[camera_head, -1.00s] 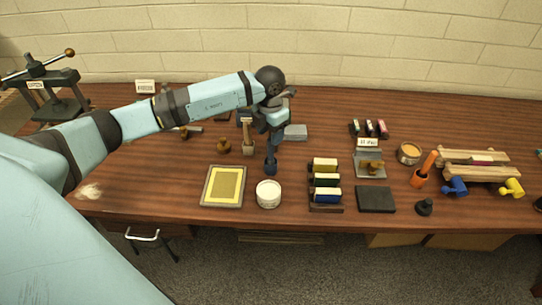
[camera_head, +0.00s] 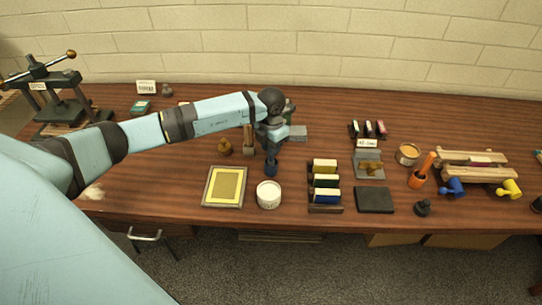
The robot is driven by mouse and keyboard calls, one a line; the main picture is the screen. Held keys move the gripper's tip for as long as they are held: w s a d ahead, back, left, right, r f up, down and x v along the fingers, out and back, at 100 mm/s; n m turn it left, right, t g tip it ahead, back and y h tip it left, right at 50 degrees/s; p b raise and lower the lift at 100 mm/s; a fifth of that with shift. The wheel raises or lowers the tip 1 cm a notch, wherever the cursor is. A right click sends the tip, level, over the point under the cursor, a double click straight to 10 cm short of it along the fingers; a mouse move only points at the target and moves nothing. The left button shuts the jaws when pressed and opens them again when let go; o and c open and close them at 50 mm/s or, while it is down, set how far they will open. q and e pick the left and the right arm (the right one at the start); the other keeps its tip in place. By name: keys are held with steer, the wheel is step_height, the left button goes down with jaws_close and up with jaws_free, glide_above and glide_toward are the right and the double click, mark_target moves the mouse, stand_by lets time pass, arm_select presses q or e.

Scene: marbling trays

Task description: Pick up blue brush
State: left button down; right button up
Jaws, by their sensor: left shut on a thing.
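The blue brush (camera_head: 271,169) stands upright on the wooden table, just behind the white tub. Only its dark blue lower part shows clearly; my gripper hides the upper part. My left gripper (camera_head: 271,153) reaches down over it from above and is shut on it. The fingertips are small and dark in this view, so the exact grip point is hard to see. My right gripper is not in view.
A white tub (camera_head: 269,195) and a yellow framed tray (camera_head: 223,201) stand close in front. A rack of colored blocks (camera_head: 326,208) is to the right. A wooden-handled tool (camera_head: 248,140) stands just left of the gripper. A grey block (camera_head: 298,133) lies behind.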

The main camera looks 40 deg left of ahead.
arm_select(q)
steer(key=shift+r, duration=0.1)
step_height(320, 180, up, 20)
steer(key=b, duration=0.2)
steer(key=shift+b, duration=0.4)
stand_by(0.4)
